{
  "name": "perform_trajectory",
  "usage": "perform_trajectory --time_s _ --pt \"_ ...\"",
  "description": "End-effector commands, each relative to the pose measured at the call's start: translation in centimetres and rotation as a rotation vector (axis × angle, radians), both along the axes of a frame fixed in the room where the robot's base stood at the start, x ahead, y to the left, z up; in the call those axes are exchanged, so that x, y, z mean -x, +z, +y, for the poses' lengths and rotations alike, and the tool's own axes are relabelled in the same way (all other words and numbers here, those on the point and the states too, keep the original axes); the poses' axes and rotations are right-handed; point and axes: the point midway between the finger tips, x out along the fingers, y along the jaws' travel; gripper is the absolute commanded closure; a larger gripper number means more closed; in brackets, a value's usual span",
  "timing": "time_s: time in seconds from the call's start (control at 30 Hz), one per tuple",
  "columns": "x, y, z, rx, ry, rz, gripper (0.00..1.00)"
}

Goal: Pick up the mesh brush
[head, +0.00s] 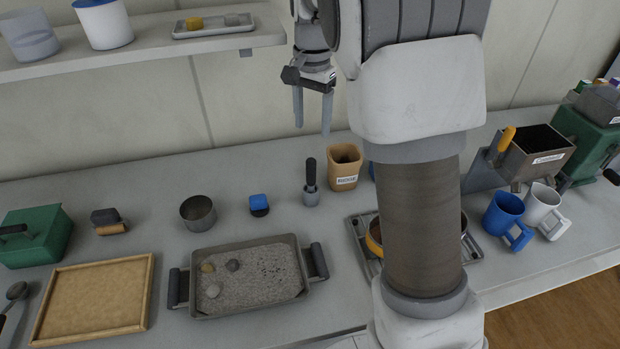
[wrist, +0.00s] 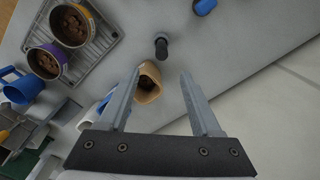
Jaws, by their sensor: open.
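My gripper (head: 312,122) is open and empty, fingers pointing down, high above the back of the counter. In the wrist view its two fingers (wrist: 160,76) are apart with nothing between them. A small blue block with a dark underside (head: 258,203) looks most like the mesh brush, though I cannot be sure. It lies on the counter behind the tray, below and left of my gripper. Its blue top shows at the upper edge of the wrist view (wrist: 204,5), partly cut off. A black-handled tool with a grey base (head: 311,185) stands upright nearer my gripper.
A tan labelled bin (head: 345,169) stands right of the black-handled tool. A soil tray (head: 248,308), metal cup (head: 198,213), wooden tray (head: 95,299) and dark block with a wooden part (head: 109,221) share the counter. A shelf (head: 130,49) overhangs the left. My arm hides some of the right.

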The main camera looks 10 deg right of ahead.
Motion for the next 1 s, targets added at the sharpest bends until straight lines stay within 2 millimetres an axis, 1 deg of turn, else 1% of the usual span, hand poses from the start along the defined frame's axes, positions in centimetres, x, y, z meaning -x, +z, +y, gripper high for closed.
perform_trajectory --time_s 0.03,0.1,0.3,0.4,0.57,0.67,0.83,0.9,1.0 --pt "0.1 -1.5 0.0 0.001 0.0 0.005 0.35" --pt "0.1 -3.0 0.0 0.001 0.001 0.005 0.35" --pt "0.1 -7.0 0.0 0.001 0.001 0.004 0.35" --pt "0.0 -8.2 0.0 0.0 0.001 0.001 0.35" --pt "0.0 -9.1 0.0 0.001 0.002 0.001 0.35" --pt "-0.1 -10.2 0.1 0.001 0.002 0.002 0.35" --pt "-0.2 -12.8 0.2 0.001 0.002 0.002 0.35" --pt "-0.2 -13.6 0.2 0.001 0.001 0.002 0.35" --pt "-0.2 -14.1 0.2 0.0 0.002 0.0 0.35"
